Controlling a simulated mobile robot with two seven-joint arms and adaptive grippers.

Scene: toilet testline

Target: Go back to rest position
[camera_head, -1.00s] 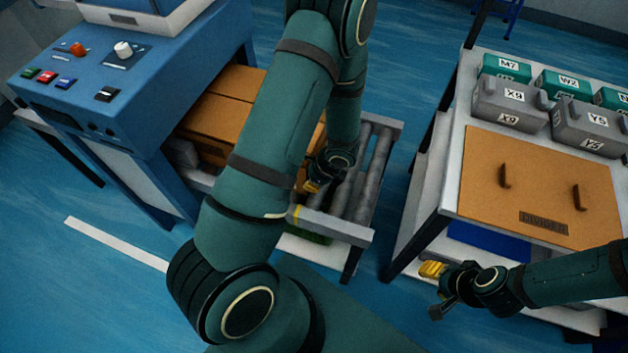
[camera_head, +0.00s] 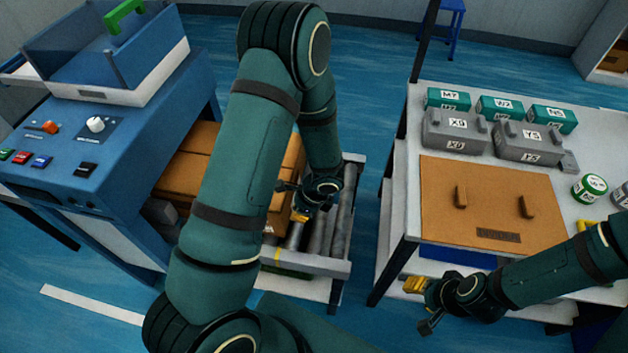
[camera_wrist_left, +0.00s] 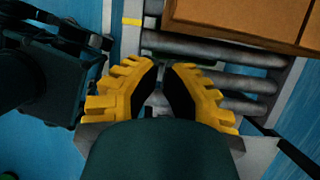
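My left arm runs down the middle of the head view, and its gripper (camera_head: 300,209) hangs over a roller conveyor (camera_head: 341,228) beside brown boxes (camera_head: 188,168). In the left wrist view its two yellow fingers (camera_wrist_left: 165,68) have a gap between the tips, with rollers visible beyond and nothing held. My right gripper (camera_head: 414,286) is at the near left corner of the white table, outside its front edge. Its yellow fingertips are small here, so I cannot tell whether they are apart. I see nothing held in it.
The white table (camera_head: 395,220) bears a brown divider board (camera_head: 490,205), grey boxes (camera_head: 455,132), teal boxes (camera_head: 447,97) and round cans (camera_head: 590,188). A blue machine (camera_head: 110,150) with buttons stands left. Blue floor (camera_head: 372,120) lies between conveyor and table.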

